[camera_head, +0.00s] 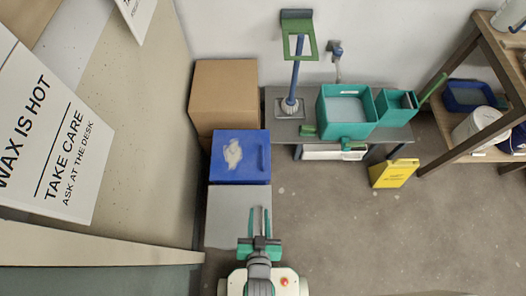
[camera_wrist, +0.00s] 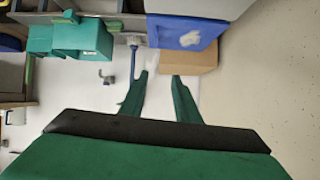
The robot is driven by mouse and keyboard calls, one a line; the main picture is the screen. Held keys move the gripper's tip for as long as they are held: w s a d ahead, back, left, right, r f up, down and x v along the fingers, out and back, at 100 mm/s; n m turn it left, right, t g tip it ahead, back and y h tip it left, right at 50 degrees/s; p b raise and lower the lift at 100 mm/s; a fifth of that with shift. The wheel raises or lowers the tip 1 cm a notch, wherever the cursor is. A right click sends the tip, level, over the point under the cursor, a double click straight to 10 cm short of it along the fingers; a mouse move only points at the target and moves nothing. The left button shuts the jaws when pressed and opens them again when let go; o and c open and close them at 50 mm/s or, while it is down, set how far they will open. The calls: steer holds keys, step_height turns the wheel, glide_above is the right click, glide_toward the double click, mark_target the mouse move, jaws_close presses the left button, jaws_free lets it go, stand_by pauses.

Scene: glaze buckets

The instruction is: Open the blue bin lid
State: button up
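The blue bin (camera_head: 250,172) stands at the left, in front of a cardboard box. Its blue lid (camera_head: 219,144) looks shut, with a whitish patch on top and a dark handle-like strip near its right side. The lid also shows at the top of the wrist view (camera_wrist: 165,28), which is turned over. My gripper (camera_head: 259,210) is in front of the bin on the near side, apart from it. Its two green fingers are spread with nothing between them, as the wrist view also shows (camera_wrist: 160,76).
The cardboard box (camera_head: 224,82) stands behind the bin against the wall. A grey surface (camera_head: 221,215) lies in front of the bin. A grey bench (camera_head: 283,128) with teal tubs (camera_head: 346,108) is to the right, with a yellow container (camera_head: 393,173) beside it. Open floor (camera_head: 350,235) lies at the right.

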mark_target(263, 154)
steer(key=w+f+g, duration=0.2)
steer(key=w+f, duration=0.3)
steer(key=w, duration=0.1)
steer(key=w+f+g+y, duration=0.1)
steer(key=w+f+g, duration=0.1)
steer(key=w+f, duration=0.3)
steer(key=w+a+f+g, duration=0.1)
steer(key=w+f+g, duration=0.1)
steer(key=w+f, duration=0.3)
steer(key=shift+w, duration=1)
steer(key=w+d+r+g+y, duration=0.1)
steer(key=w+d+r+g, duration=0.25)
steer(key=w, duration=0.35)
steer(key=w+d+r+g, duration=0.2)
steer(key=w+r+g, duration=0.1)
steer(key=w+r, duration=0.3)
steer(key=shift+n+t, duration=0.25)
steer(key=shift+n, duration=0.15)
steer(key=f, duration=0.4)
steer(key=a+f, duration=0.1)
steer(key=f, duration=0.3)
steer(key=a+f, duration=0.1)
steer(key=f, duration=0.2)
steer(key=shift+w+f, duration=0.25)
steer(key=shift+f, duration=0.15)
jaws_close()
